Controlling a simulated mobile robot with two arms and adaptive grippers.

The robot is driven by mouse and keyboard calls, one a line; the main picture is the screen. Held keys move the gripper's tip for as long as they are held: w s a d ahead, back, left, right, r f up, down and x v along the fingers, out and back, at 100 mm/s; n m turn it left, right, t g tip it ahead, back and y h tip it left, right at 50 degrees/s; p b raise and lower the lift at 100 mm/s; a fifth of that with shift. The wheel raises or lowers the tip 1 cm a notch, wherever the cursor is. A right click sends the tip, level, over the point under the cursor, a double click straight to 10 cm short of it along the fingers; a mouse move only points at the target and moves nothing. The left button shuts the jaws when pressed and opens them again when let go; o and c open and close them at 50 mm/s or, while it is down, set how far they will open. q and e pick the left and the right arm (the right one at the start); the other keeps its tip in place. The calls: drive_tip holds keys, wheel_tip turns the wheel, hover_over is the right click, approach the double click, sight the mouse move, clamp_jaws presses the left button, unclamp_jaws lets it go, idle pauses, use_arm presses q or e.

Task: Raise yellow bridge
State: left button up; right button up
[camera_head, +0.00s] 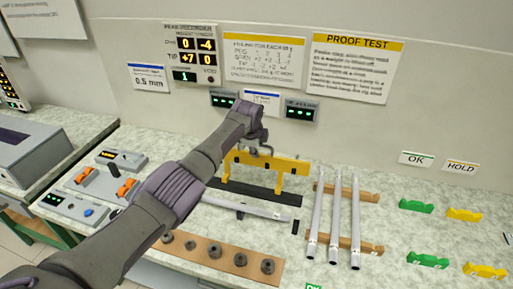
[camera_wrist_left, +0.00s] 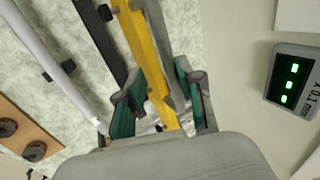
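The yellow bridge (camera_head: 262,166) is a flat bar with a downward leg at each end, behind a black strip (camera_head: 254,190) on the bench. My left gripper (camera_head: 264,150) is at the middle of its top edge. In the left wrist view the bridge (camera_wrist_left: 143,45) runs between the two fingers of the left gripper (camera_wrist_left: 160,80). I cannot tell if the legs touch the bench. My right gripper is in neither view.
A grey rod (camera_head: 248,207) lies in front of the black strip. A brown board (camera_head: 220,257) with dark collars is in front. Green (camera_head: 416,206) and yellow (camera_head: 464,214) rests are at far right.

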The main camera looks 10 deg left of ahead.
use_arm(q)
drive_tip(key=shift+r, duration=0.1)
drive_tip(key=v, duration=1.1)
drive_tip(key=shift+s+r, duration=0.2)
drive_tip(key=shift+r, duration=0.15)
